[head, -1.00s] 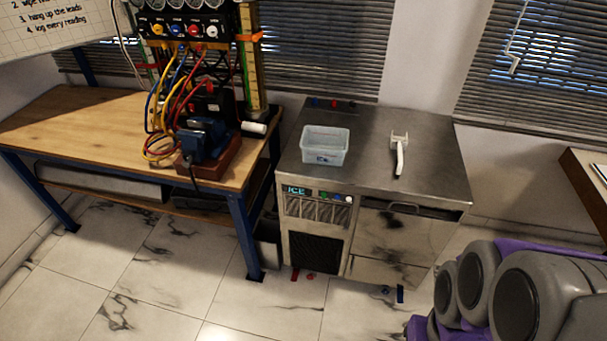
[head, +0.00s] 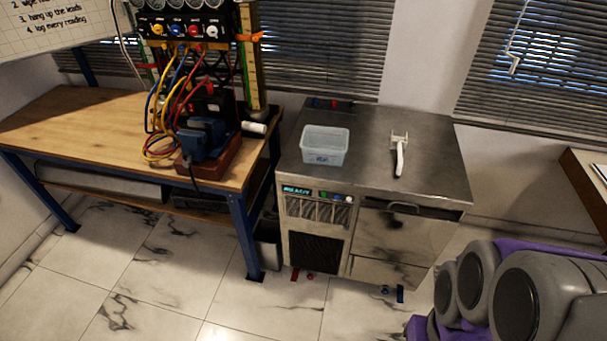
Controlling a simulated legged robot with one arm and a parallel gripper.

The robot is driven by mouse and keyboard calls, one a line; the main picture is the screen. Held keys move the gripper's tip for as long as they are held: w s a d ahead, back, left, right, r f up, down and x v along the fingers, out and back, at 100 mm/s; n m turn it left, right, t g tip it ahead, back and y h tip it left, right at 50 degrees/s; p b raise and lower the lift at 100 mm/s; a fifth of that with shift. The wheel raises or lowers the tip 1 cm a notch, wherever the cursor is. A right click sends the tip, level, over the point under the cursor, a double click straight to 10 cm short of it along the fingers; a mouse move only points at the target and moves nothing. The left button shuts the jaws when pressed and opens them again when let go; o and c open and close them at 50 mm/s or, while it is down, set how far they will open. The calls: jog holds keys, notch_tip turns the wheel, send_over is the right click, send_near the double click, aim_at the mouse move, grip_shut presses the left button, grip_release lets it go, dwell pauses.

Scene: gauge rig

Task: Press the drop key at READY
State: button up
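The steel ice machine (head: 410,240) stands right of the wooden bench. Its small display (head: 297,191) is lit cyan and appears to read READY. A row of small keys sits right of the display: a green one (head: 323,195), a blue one (head: 336,197) and a white one (head: 347,199). Their labels are too small to read, so I cannot tell which is the drop key. My gripper is not in view. Only grey and purple parts of my own arm show at the lower right, apart from the machine.
A clear plastic tub (head: 325,146) and a white scoop (head: 399,155) rest on the machine's top. The wooden bench (head: 60,125) at left carries a gauge rig with coloured leads (head: 175,100). The marble floor (head: 190,270) in front is clear. A table edge (head: 590,180) is at right.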

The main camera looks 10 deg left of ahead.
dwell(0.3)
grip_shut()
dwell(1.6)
